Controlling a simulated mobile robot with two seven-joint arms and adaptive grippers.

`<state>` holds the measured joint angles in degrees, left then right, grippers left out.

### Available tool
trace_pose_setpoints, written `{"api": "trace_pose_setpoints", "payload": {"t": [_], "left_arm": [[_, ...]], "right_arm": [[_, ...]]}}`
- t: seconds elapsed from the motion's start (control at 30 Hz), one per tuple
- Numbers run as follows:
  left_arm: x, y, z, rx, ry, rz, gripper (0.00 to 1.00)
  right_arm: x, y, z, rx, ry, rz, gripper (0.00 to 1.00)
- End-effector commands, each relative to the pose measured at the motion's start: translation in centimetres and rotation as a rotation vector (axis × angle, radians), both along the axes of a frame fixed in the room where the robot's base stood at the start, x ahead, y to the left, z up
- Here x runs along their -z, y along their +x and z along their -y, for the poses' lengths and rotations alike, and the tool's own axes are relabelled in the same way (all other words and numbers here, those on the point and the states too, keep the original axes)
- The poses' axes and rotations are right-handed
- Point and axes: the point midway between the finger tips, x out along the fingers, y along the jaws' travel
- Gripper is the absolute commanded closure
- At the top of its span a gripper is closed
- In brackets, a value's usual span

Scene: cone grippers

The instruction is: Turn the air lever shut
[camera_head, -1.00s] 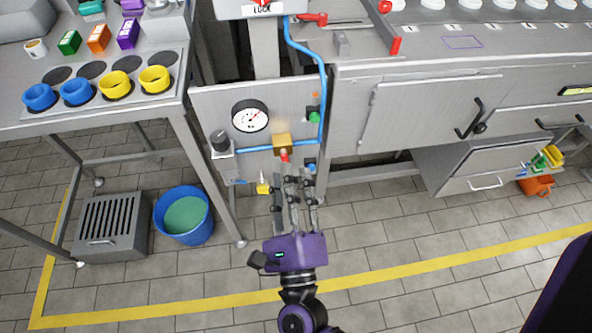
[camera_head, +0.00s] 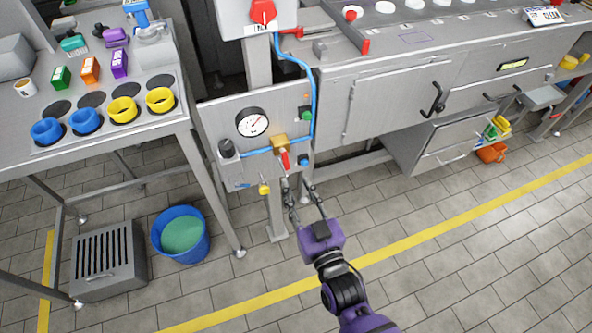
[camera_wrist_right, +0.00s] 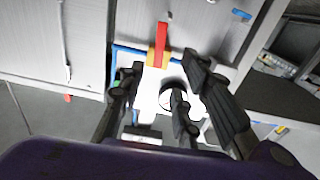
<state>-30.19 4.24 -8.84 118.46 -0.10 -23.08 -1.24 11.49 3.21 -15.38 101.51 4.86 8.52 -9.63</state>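The air lever is a red handle (camera_head: 285,160) on a brass valve block (camera_head: 279,144) in the blue air line, on the grey panel. It hangs down from the block, slightly tilted. In the right wrist view the red lever (camera_wrist_right: 161,42) and brass block (camera_wrist_right: 157,59) show beyond the fingertips. My right gripper (camera_head: 297,186) is below and slightly right of the lever, fingers pointing up to the panel. It is open and empty, also in the wrist view (camera_wrist_right: 164,66). It looks apart from the lever; the exact gap is unclear. My left gripper is not in view.
A pressure gauge (camera_head: 252,122), a black knob (camera_head: 227,149), a green button (camera_head: 305,113) and a yellow-handled part (camera_head: 264,189) sit around the valve. A blue bucket (camera_head: 180,235) stands on the floor at left. The floor right of my arm is clear.

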Motion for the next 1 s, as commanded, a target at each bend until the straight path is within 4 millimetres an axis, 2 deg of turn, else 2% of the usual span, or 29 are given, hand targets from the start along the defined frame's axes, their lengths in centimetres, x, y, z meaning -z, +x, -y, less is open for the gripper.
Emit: {"api": "trace_pose_setpoints", "payload": {"t": [0.17, 0.33, 0.63, 1.0], "left_arm": [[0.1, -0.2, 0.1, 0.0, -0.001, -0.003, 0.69], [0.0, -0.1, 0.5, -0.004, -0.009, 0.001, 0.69], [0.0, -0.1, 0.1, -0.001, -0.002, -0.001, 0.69], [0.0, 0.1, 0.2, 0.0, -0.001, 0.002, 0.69]], "right_arm": [[0.2, 0.4, -0.2, -0.002, -0.098, 0.021, 0.69], [0.1, 2.7, -1.0, -0.002, -0.098, 0.023, 0.69], [0.1, 6.7, -2.2, -0.001, -0.095, 0.022, 0.69], [0.2, 7.4, -2.5, -0.002, -0.095, 0.021, 0.69]]}}
